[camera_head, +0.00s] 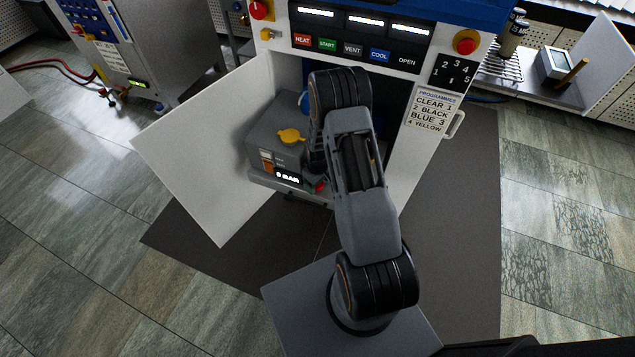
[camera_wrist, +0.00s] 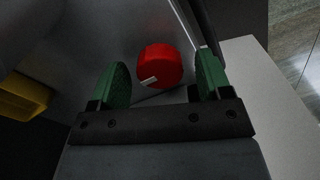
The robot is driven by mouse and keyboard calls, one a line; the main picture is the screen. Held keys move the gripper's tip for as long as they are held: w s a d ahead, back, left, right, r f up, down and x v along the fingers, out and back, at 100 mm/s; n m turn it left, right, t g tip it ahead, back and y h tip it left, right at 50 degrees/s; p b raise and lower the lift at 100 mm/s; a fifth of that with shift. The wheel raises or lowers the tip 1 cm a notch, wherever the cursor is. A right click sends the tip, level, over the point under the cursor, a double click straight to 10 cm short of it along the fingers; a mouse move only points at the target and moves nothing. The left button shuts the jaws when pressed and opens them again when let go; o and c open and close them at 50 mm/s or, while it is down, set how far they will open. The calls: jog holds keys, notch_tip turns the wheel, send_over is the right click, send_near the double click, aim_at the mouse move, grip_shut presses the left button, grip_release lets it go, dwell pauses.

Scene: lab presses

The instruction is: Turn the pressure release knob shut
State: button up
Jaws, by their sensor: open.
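A round red knob (camera_wrist: 160,66) with a small white mark on its lower left edge shows in the wrist view, on a grey panel. My gripper (camera_wrist: 164,80) is open, with its green fingers on either side of the knob's near part and gaps left and right. I cannot tell how deep the fingers reach. In the head view a bit of the red knob (camera_head: 319,187) shows at the front of the grey pump unit (camera_head: 266,130), beside a display reading 0 BAR (camera_head: 288,177). My arm hides most of the gripper there.
A yellow handle (camera_head: 291,135) sits on top of the unit. The white press door (camera_head: 205,150) stands open at left. The press cabinet (camera_head: 345,50) with its buttons rises behind. A white pillar with a label (camera_head: 434,110) stands right of my arm.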

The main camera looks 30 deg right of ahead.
jog(key=c, duration=0.9)
jog(key=shift+m, duration=0.3)
jog(key=m+b, duration=0.2)
jog(key=m, duration=0.1)
jog(key=shift+m, duration=0.4)
jog(key=m+b, duration=0.1)
jog(key=m, duration=0.3)
jog(key=shift+m, duration=0.3)
jog(key=m+b, duration=0.1)
jog(key=m, duration=0.3)
jog(key=shift+m, duration=0.3)
jog(key=shift+m+b, duration=0.6)
jog(key=shift+m, duration=1.5)
